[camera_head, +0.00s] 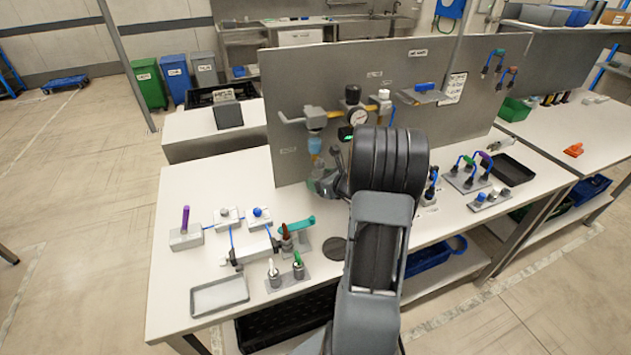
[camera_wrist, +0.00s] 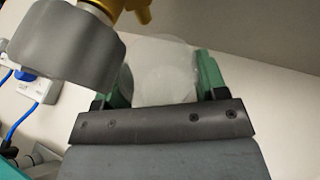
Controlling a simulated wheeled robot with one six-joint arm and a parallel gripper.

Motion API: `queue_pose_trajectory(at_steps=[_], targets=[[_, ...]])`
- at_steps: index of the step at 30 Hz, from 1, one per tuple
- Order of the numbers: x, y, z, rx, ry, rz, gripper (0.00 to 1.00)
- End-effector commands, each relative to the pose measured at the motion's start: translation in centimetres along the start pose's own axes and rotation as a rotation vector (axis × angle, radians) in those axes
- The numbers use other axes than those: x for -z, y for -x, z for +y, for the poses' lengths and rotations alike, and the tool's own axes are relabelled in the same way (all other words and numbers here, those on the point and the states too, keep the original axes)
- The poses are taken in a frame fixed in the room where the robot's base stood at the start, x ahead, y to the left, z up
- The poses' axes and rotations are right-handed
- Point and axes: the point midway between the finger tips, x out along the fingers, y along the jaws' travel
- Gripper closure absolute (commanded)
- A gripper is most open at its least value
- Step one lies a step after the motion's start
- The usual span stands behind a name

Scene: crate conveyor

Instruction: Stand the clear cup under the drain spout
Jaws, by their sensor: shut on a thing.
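The clear cup (camera_wrist: 160,72) is a pale translucent shape between the green fingers of my gripper (camera_wrist: 163,78) in the wrist view. The fingers are shut on it, one on each side. In the head view my gripper (camera_head: 326,183) is low in front of the grey panel, and I cannot make out the cup there. A filter unit (camera_head: 315,118) with a blue bowl (camera_head: 315,146) hangs on the panel just above my gripper. The drain spout is not clear in either view. A grey cylinder (camera_wrist: 68,45) with a gold fitting (camera_wrist: 125,8) is close to the cup's upper left in the wrist view.
The panel (camera_head: 290,80) stands behind my gripper, with a gauge (camera_head: 357,118) on it. Valve blocks (camera_head: 228,218) and a shallow tray (camera_head: 219,297) occupy the bench's left front. A dark disc (camera_head: 335,248) lies left of my arm. The bench's left back is clear.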

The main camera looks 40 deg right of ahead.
Motion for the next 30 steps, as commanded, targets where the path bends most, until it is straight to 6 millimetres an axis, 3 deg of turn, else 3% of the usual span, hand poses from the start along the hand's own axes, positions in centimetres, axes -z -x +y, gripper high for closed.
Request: queue_pose_trajectory(at_steps=[8, 20, 21, 28, 30], targets=[[0.9, -2.9, 0.1, -0.003, -0.001, 0.001, 0.6], [1.3, -3.2, 0.1, -0.001, -0.001, 0.0, 0.6], [1.2, -3.1, 0.1, -0.001, -0.001, 0.0, 0.32], [1.1, -3.1, 0.1, -0.001, -0.001, 0.0, 0.1], [1.1, -3.1, 0.1, -0.001, -0.001, 0.0, 0.09]])
